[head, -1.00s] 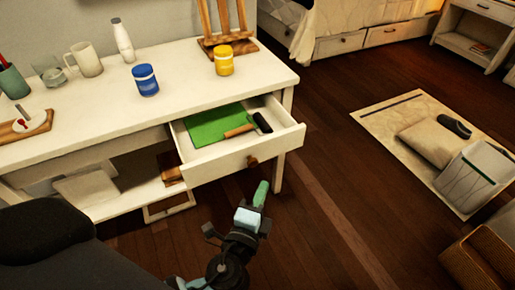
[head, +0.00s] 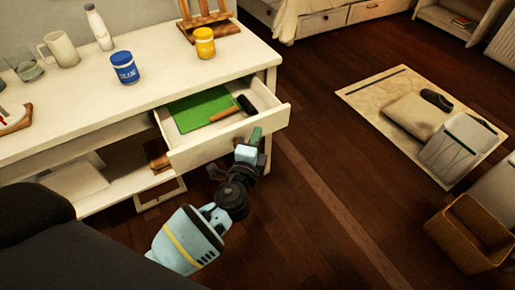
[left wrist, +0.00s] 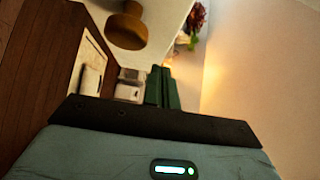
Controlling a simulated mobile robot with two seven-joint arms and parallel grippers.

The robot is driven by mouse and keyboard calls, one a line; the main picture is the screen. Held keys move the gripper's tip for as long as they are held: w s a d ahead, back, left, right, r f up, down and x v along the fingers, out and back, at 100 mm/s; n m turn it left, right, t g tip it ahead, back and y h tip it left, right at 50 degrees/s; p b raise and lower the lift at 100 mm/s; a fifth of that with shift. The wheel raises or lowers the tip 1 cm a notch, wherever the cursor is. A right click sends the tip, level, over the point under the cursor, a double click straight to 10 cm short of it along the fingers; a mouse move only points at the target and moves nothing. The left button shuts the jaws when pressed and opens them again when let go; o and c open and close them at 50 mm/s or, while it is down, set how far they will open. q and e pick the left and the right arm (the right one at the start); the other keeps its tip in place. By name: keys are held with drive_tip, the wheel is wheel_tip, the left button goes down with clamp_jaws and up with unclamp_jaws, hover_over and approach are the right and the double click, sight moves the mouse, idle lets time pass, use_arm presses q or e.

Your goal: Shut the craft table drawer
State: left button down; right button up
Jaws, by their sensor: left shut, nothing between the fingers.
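The white craft table (head: 75,115) has its drawer (head: 205,150) pulled open. A green sheet (head: 190,106) and a wooden-handled tool with a dark head (head: 230,112) lie inside. My left gripper (head: 256,135) is in front of the right part of the drawer front, with its green fingers shut and empty. The head view does not show clearly whether they touch the drawer. The left wrist view shows the shut fingers (left wrist: 163,88) and the round wooden drawer knob (left wrist: 125,27) near them. My right gripper is out of view.
A blue jar (head: 124,68), a yellow jar (head: 205,43), a white bottle (head: 98,27) and a mug (head: 60,49) stand on the tabletop. A mat (head: 370,90) with a cushion and a basket lies at right. Bare wooden floor (head: 320,190) lies between.

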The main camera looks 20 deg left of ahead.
use_arm(q)
drive_tip(key=shift+w+a, duration=0.55)
drive_tip(key=shift+a, duration=0.15)
drive_tip(key=shift+a, duration=0.1)
drive_tip(key=shift+w+a, duration=0.2)
drive_tip(key=w+a+b, duration=0.1)
drive_tip(key=w+a, duration=0.2)
drive_tip(key=a, duration=0.1)
drive_tip(key=w+a+b, duration=0.1)
drive_tip(key=w+a, duration=0.2)
drive_tip(key=a, duration=0.1)
drive_tip(key=w+a+b, duration=0.1)
drive_tip(key=w+a, duration=0.2)
drive_tip(key=a, duration=0.1)
drive_tip(key=shift+w+a, duration=0.15)
drive_tip(key=shift+w, duration=0.15)
drive_tip(key=shift+w+a+b, duration=0.35)
drive_tip(key=shift+w+a, duration=0.25)
drive_tip(key=shift+a, duration=0.15)
